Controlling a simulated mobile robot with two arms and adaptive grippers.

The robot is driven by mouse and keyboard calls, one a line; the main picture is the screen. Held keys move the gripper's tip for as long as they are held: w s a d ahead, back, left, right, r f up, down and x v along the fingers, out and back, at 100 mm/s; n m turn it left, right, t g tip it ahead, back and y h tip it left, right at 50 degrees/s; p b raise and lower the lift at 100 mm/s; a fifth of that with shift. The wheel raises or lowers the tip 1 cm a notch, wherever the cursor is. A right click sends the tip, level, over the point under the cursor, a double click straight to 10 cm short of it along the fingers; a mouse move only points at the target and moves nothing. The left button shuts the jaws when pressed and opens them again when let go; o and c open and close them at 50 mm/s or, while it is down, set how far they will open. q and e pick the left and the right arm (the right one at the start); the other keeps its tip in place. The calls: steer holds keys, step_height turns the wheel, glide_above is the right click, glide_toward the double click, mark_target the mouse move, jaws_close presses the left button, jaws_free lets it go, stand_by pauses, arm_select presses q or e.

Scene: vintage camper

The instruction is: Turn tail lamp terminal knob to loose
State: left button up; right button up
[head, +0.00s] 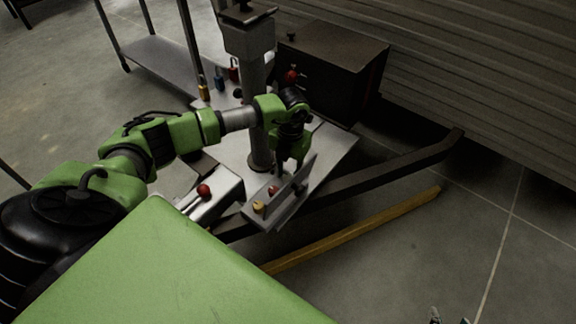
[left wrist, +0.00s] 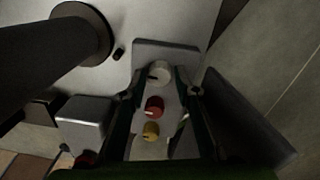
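A small grey panel (left wrist: 178,50) carries a white knob (left wrist: 159,73), a red knob (left wrist: 154,106) and a yellow knob (left wrist: 151,131) in a row. No label can be read, so I cannot tell which is the tail lamp knob. The head view shows the red knob (head: 272,190) and the yellow knob (head: 259,207); the white one is hidden there. My left gripper (head: 291,164) points down over the panel's far end. In the left wrist view its fingers (left wrist: 157,94) are spread on both sides of the row, the white knob between the tips. Contact cannot be told. Small tips at the bottom edge may be my right gripper (head: 449,319).
A grey post (head: 256,110) rises beside my left forearm. A dark box (head: 330,70) stands behind. A red ball-topped lever (head: 203,190) is left of the panel. Several coloured padlocks (head: 219,82) sit farther back. A dark beam and a yellow bar (head: 350,230) run along the right.

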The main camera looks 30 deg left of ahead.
mark_target(289, 176)
stand_by(0.3)
arm_select(q)
step_height(289, 176, up, 12)
steer(key=shift+d, duration=0.2)
stand_by(0.3)
stand_by(0.3)
